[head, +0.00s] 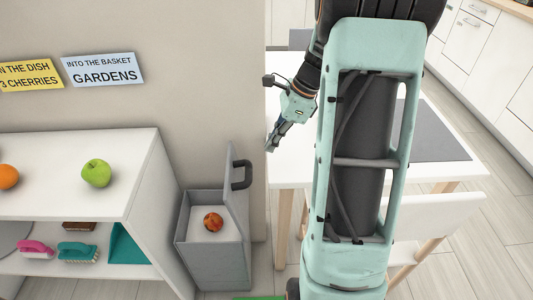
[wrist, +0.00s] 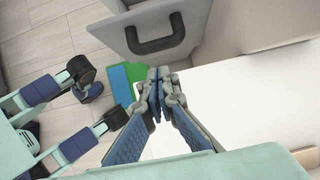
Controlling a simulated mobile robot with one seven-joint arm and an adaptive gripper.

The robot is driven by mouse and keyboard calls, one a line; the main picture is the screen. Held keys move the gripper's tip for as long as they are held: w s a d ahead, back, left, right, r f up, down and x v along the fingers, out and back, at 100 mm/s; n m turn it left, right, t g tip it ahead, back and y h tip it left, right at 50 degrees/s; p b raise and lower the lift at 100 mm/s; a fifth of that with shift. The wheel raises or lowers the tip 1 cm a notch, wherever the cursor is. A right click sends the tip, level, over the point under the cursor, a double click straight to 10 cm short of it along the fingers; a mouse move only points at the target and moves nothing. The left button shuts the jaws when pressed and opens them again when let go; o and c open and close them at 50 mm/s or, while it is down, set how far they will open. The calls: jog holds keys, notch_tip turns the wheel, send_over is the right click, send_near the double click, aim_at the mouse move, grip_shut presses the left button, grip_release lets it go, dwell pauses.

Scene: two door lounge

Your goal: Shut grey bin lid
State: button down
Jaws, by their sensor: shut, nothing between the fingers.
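The grey bin (head: 215,262) stands on the floor between the white shelf and the white table. Its lid (head: 237,205) stands open, upright along the bin's right side, with a dark handle (head: 242,176) facing right. A red-orange round thing (head: 213,222) lies inside the bin. My gripper (head: 270,148) is shut and empty, over the table's left edge, above and to the right of the lid and apart from it. In the wrist view, the closed fingertips (wrist: 158,76) point toward the lid (wrist: 172,15) and its handle (wrist: 156,36).
The white table (head: 290,178) lies right of the bin, with a grey mat (head: 438,140) on it. The white shelf (head: 75,160) at left holds a green apple (head: 96,173) and an orange (head: 7,177). A wall stands behind the bin. Green and blue flat things (wrist: 120,85) lie on the floor.

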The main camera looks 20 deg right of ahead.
aim_at(250, 170)
jog(key=b+x, duration=0.2)
jog(key=x, duration=0.7)
jog(key=shift+f, duration=0.15)
jog(key=shift+a, duration=0.25)
jog(key=shift+w+a+p, duration=0.25)
jog(key=shift+a+p, duration=0.25)
jog(key=shift+p, duration=0.3)
jog(key=shift+w+a+r+h, duration=0.1)
jog(key=shift+a+r+h, duration=0.15)
jog(key=shift+h, duration=0.05)
jog(key=w+a+f+g+h+p, duration=0.1)
jog(key=w+a+f+p, duration=0.3)
jog(key=a, duration=0.6)
jog(key=w+a+f+g+h+p, duration=0.1)
jog(key=w+a+f+h+p, duration=0.2)
jog(key=a, duration=0.7)
jog(key=shift+w+f+h+p, duration=0.4)
jog(key=shift+w+f+p, duration=0.05)
jog(key=shift+w+p, duration=0.3)
